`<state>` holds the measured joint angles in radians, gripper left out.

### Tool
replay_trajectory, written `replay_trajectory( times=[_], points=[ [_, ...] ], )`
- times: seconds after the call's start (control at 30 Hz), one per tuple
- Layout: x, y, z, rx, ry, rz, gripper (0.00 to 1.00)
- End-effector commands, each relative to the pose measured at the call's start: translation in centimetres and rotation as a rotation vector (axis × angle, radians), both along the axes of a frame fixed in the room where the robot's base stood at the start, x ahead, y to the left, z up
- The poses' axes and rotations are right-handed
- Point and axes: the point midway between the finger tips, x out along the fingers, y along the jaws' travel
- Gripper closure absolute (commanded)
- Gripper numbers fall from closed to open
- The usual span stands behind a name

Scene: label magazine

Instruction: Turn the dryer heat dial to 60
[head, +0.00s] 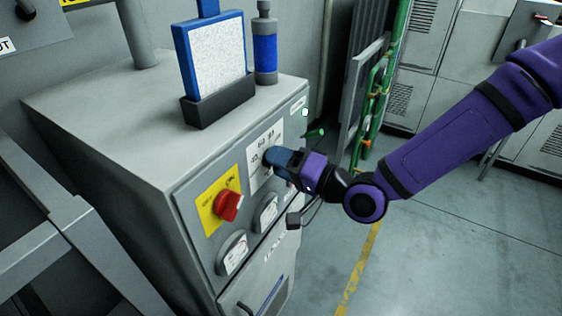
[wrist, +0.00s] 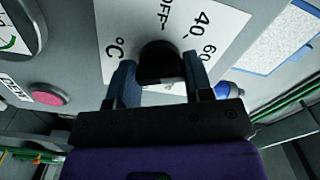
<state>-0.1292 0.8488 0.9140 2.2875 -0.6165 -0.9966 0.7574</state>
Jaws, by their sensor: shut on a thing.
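The heat dial is a black knob (wrist: 158,62) on a white scale plate (wrist: 120,25) marked OFF, 40, 60 and °C in the wrist view. My gripper (wrist: 160,80) is shut on the knob, with one finger on each side of it. I cannot make out which mark the knob points at. In the head view my gripper (head: 272,158) reaches the white plate (head: 259,152) on the front of the grey dryer cabinet (head: 120,120). There the gripper hides the knob.
Left of and below my gripper are a red switch (head: 230,206) on a yellow plate (head: 209,213) and two round gauges (head: 265,214) (head: 233,253). A blue-framed panel (head: 215,60) and a blue bottle (head: 265,52) stand on the cabinet. Green pipes (head: 376,100) rise behind; the floor at right is clear.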

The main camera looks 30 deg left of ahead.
Motion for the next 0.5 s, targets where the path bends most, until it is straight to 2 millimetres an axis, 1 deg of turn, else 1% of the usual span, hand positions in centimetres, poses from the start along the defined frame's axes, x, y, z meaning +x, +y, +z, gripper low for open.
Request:
replay_trajectory(
  times=[0.2, 0.5],
  points=[
    [0.10, -0.02, 0.04, 0.007, 0.065, -0.003, 0.77],
    [0.10, -0.03, 0.00, 0.008, 0.086, -0.002, 0.77]
  ],
)
